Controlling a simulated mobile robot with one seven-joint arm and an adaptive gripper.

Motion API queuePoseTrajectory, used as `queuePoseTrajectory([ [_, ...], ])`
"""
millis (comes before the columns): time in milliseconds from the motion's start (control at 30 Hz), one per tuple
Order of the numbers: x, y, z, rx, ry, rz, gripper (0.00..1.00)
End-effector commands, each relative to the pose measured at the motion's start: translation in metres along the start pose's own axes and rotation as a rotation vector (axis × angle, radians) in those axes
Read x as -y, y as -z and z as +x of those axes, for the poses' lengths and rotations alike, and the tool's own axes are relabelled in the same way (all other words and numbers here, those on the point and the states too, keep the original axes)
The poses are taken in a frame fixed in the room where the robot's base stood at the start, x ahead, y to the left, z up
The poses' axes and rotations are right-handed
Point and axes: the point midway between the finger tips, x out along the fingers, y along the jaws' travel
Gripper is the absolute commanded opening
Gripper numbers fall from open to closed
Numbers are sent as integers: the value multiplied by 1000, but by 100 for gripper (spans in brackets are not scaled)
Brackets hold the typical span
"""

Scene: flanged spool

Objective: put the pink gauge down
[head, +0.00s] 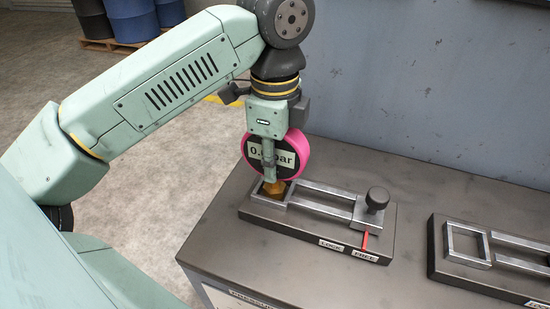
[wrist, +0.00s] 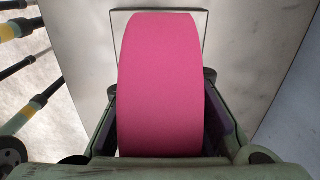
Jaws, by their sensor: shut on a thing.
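The pink gauge (head: 298,158) is round, with a pink rim and a dark face with a pale label ending in "bar". It stands upright with a brass fitting (head: 274,188) at its lower end, at the left square opening of the metal fixture (head: 325,238). I cannot tell whether the fitting is seated. My gripper (head: 269,172) points down and is shut on the gauge, hiding part of its face. In the wrist view the pink rim (wrist: 160,85) fills the middle between the fingers.
The fixture has a slide with a dark knob (head: 377,199), a red marker (head: 365,241) and "LOCK" and "FREE" labels. A second, empty fixture (head: 470,262) stands to the right on the grey bench (head: 222,232). A wall rises behind the bench.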

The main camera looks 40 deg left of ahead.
Motion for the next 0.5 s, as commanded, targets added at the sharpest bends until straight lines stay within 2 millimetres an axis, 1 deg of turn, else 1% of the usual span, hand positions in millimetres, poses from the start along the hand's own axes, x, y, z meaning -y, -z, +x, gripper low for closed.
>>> queuePoseTrajectory([
  [67,0,0,-1,0,1,0,0],
  [233,0,0,4,0,0,0,0],
  [267,0,0,3,0,-1,0,26],
  [500,0,0,2,0,-1,0,42],
])
